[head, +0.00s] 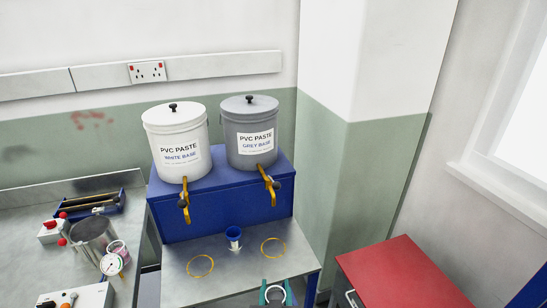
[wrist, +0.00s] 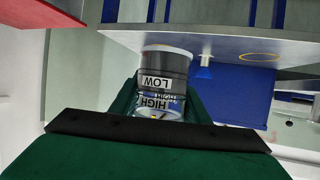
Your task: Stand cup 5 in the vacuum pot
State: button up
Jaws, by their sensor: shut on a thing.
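My gripper (head: 276,292) is at the bottom of the head view, just off the front edge of the steel paste bench. It is shut on a clear cup with a dark grey band and a pale rim. In the wrist view the cup (wrist: 166,75) sits between the green fingers, with upside-down LOW and HIGH labels; I cannot read a cup number. The vacuum pot (head: 92,232) seems to be the grey metal vessel on the left bench, with a round gauge (head: 111,264) at its front. My gripper is well to its right, and the pot's inside is hard to see.
White (head: 177,143) and grey (head: 250,130) paste tubs with brass taps stand behind. A pink-and-white tub (head: 119,250) is beside the pot. A red-topped cabinet (head: 402,275) stands right.

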jog(key=s+f, duration=0.2)
jog(key=f, duration=1)
jog(key=s+f, duration=0.3)
jog(key=f, duration=1)
jog(key=shift+s+a+f, duration=0.2)
jog(key=shift+s, duration=0.1)
